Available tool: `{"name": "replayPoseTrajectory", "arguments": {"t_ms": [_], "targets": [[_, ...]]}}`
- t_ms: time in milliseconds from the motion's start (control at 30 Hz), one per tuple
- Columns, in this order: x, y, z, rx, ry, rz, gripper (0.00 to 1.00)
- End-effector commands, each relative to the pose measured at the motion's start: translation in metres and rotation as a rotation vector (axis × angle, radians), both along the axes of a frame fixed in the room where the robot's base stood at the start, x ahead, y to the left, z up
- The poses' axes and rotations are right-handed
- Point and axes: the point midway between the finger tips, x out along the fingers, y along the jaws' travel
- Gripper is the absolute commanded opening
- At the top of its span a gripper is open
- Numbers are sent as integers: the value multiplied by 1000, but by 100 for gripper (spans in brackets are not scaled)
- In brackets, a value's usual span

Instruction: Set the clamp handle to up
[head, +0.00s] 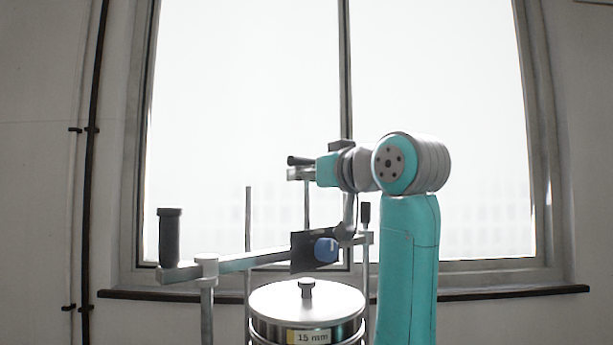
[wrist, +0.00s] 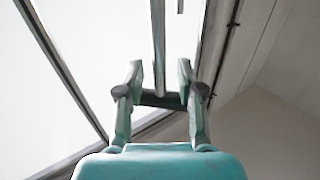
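The sieve shaker shows in the head view, with its round metal lid (head: 308,300) at the bottom middle. A metal clamp bar (head: 240,263) crosses above the lid. At its left end a black handle grip (head: 170,238) stands upright. My gripper (head: 297,174) is small in the head view, above and to the right of that grip and apart from it. The wrist view shows my gripper's (wrist: 159,75) two fingers spread, with a gap between them. A metal rod (wrist: 158,45) appears in line with the gap; I cannot tell its distance. No grip is clearly held.
A dark plate with a blue knob (head: 326,250) sits by the bar's right part. Upright posts (head: 207,310) surround the sieve stack, one with a black knob (head: 366,214). A sieve label reads 15 mm (head: 312,337). A bright window (head: 250,90) and sill lie behind.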

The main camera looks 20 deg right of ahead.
Motion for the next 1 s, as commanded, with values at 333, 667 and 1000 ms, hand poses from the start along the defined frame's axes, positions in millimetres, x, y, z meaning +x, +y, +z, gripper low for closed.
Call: {"name": "replayPoseTrajectory", "arguments": {"t_ms": [333, 667, 1000], "targets": [[-15, -4, 0, 0, -1, 0, 37], [-76, -22, 0, -1, -2, -2, 37], [-113, -32, 0, -1, 0, -1, 37]]}}
